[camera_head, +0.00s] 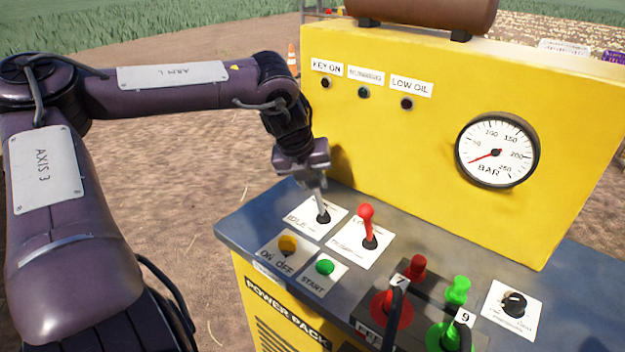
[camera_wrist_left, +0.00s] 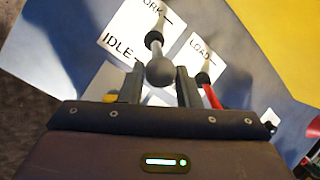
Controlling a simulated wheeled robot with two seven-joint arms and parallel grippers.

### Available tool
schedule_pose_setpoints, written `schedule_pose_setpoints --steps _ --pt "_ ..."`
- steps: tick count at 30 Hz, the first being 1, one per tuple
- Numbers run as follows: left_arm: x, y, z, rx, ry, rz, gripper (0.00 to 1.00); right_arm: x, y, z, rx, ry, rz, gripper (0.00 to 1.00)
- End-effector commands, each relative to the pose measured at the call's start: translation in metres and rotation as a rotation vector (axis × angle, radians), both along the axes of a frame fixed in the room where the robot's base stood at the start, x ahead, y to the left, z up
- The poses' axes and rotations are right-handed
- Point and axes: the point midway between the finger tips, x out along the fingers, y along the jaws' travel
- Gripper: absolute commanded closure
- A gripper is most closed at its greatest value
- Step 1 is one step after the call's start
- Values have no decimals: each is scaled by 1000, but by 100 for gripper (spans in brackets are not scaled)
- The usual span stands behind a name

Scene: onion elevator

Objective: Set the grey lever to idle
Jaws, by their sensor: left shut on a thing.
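The grey lever (camera_head: 323,212) rises from a white plate (camera_head: 302,224) marked IDLE on the console of the yellow power pack. My left gripper (camera_head: 316,182) is over it, with its fingers at the lever's upper end. In the left wrist view the lever's round grey knob (camera_wrist_left: 161,73) sits between the two fingers of my left gripper (camera_wrist_left: 160,85), and the plate shows IDLE nearer and WORK farther. The gripper is shut on the lever. In the head view the knob is hidden by the gripper, and the lever's exact setting is hard to tell. My right gripper is not in view.
A red lever (camera_head: 367,226) stands close to the right. A yellow knob (camera_head: 287,245) and a green start button (camera_head: 325,267) are in front. Red and green hose couplings (camera_head: 458,290) are at the front right. The yellow panel (camera_head: 430,140) with a gauge rises behind.

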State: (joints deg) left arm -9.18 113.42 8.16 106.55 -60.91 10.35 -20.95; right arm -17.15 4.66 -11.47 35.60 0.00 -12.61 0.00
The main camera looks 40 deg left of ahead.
Motion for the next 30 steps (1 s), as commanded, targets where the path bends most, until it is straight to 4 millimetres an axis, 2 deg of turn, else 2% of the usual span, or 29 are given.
schedule_pose_setpoints --steps 1,2,6,7,17,30 --pt "-7 -1 -10 -5 30 -1 100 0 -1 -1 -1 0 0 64" --pt "-7 -1 -10 -5 30 -1 69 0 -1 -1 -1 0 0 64" --pt "-6 -1 -9 -4 26 -1 50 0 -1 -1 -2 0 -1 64" --pt "-6 -1 -8 -4 24 -1 48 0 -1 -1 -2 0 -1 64" --pt "-4 -1 0 -2 12 -1 48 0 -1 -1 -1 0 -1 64" --pt "-29 -2 56 -2 14 0 48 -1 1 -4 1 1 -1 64"
